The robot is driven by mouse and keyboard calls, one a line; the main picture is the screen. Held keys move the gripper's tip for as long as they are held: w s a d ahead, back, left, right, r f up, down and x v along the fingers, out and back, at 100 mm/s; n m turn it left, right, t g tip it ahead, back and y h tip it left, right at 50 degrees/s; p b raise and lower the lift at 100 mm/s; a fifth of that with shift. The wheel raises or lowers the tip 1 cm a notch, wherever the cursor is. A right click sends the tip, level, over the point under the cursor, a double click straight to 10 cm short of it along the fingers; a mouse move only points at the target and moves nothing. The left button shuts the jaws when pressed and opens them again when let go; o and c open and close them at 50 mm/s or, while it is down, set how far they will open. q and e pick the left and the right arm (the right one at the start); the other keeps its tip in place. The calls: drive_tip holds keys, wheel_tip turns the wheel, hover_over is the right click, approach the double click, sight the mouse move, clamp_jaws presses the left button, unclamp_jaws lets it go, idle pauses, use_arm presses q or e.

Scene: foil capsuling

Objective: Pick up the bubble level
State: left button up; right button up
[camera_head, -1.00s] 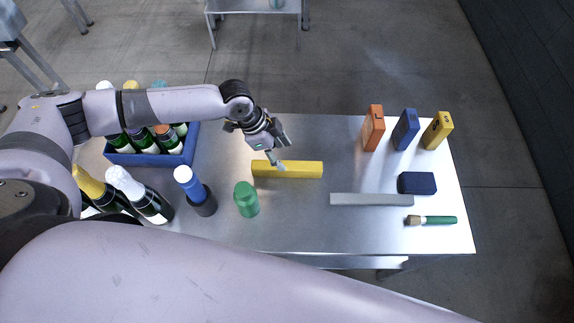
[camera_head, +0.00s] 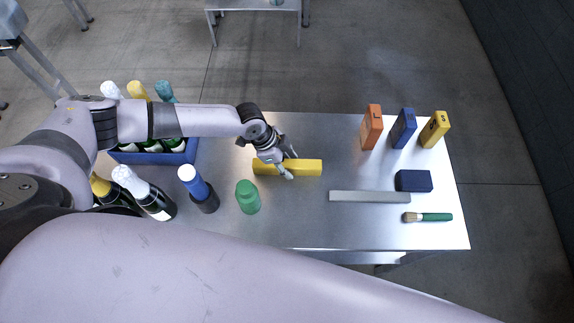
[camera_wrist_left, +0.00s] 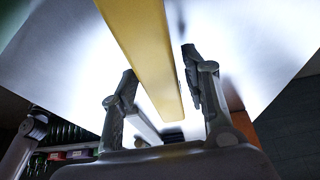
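The bubble level is a long yellow bar (camera_head: 306,167) lying on the steel table, left of its middle. In the left wrist view the bar (camera_wrist_left: 143,45) runs between the two open fingers of the left gripper (camera_wrist_left: 163,92). A gap shows on both sides, so the fingers do not seem to close on it. My right gripper is not seen; a large pale arm link of mine fills the bottom of the head view.
A blue crate (camera_head: 150,158) of bottles is at left. A grey bar (camera_head: 370,197), brush (camera_head: 428,217), dark blue block (camera_head: 413,181) and three upright boxes occupy the right side.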

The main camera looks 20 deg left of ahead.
use_arm(q)
drive_tip(key=shift+w, duration=0.1)
clamp_jaws()
drive_tip(key=shift+r, duration=0.1)
idle(0.3)
